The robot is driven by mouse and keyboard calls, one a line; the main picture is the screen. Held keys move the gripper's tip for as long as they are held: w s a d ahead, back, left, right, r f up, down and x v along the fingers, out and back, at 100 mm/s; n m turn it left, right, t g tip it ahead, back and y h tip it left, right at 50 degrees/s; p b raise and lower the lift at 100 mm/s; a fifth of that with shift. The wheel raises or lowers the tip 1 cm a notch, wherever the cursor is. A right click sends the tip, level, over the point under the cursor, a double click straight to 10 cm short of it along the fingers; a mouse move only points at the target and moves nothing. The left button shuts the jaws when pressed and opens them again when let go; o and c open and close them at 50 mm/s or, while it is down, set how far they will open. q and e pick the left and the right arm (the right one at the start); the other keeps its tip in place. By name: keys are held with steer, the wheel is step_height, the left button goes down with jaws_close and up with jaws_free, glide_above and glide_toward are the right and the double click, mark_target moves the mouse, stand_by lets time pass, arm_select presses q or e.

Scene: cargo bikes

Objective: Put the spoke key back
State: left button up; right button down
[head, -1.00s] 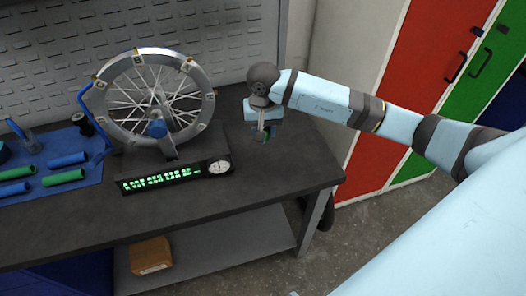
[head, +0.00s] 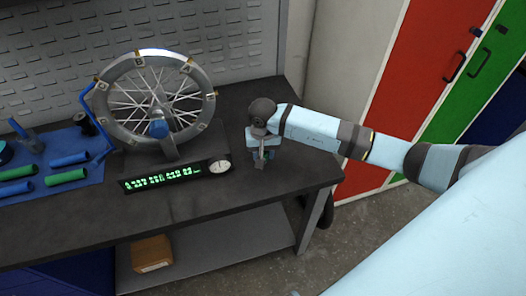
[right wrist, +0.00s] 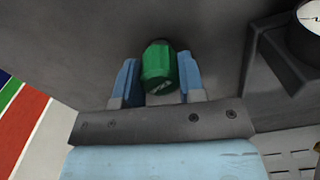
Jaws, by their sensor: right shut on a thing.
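My right gripper (head: 262,160) is over the right part of the dark workbench, to the right of the wheel stand, pointing down. In the right wrist view its two blue fingers (right wrist: 156,82) are either side of a green rounded thing (right wrist: 158,66), which I take to be the spoke key. The gripper is shut on it. In the head view the gripper mostly hides the key. I cannot tell whether the key touches the bench top. My left gripper is not in view.
A spoked wheel (head: 112,82) stands in a truing stand with a green-lit display (head: 160,178) and a dial (head: 219,166). A blue mat (head: 83,166) with green and blue grips lies at the left. The bench (head: 240,190) is clear around the gripper. Pegboard stands behind.

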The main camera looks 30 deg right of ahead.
steer(key=shift+f, duration=0.2)
steer(key=c, duration=0.7)
jaws_free()
steer(key=shift+r, duration=0.1)
